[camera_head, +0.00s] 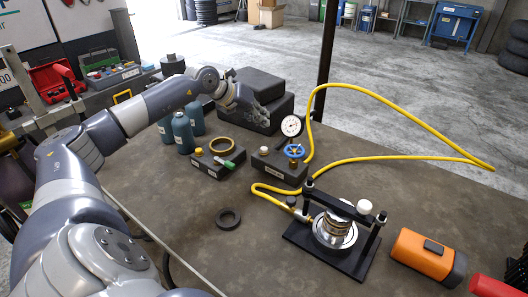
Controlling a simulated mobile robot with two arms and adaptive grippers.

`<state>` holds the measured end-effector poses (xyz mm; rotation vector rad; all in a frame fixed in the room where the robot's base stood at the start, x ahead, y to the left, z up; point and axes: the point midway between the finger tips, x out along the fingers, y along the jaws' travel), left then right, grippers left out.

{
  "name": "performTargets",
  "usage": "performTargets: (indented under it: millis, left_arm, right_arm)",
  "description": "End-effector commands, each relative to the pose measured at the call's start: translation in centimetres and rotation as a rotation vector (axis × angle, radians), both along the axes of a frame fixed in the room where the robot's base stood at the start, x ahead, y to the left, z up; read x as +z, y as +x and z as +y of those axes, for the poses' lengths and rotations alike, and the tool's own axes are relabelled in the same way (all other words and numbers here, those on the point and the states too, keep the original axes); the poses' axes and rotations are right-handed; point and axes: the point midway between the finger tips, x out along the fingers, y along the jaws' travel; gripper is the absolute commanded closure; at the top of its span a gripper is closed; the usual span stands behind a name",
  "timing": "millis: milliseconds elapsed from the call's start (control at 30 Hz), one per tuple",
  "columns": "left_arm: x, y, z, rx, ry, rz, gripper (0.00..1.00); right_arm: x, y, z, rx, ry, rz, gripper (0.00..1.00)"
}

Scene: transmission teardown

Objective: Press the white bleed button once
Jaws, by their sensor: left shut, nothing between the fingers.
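A dark box (280,167) on the table carries a round pressure gauge (291,126), a blue valve handwheel (294,151) and a small pale button (264,151) on its left part. A larger white knob (364,206) sits on the crossbar of a black press frame (325,250). I cannot tell from looks alone which of the two is the bleed button. My left gripper (252,102) is shut and empty, in front of large dark cases, behind and left of the gauge box and apart from both. Its fingertips are hard to make out against the cases. My right gripper is out of view.
A yellow hose (420,112) loops from the gauge box across the right side. A second dark box (215,163) with a yellow knob, several teal bottles (183,133), a black ring (228,218) and an orange tool (422,256) stand around.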

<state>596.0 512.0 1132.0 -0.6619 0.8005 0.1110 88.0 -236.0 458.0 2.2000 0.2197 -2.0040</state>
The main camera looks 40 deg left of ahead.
Motion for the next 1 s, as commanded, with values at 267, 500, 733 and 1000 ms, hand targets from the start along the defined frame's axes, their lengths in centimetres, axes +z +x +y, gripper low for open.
performTargets:
  millis: [267,500,733,1000]
  left_arm:
    - [-4.7,0.0,0.0,-0.001,0.000,0.001,1.00]
    - [-6.5,0.0,0.0,0.000,0.000,0.000,1.00]
    - [-6.5,0.0,0.0,0.000,0.000,0.000,1.00]
    - [-6.5,0.0,0.0,-0.001,0.000,0.001,1.00]
  right_arm:
    - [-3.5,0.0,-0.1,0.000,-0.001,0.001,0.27]
    - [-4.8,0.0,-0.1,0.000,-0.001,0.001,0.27]
    - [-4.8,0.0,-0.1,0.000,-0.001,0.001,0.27]
    - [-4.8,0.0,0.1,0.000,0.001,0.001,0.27]
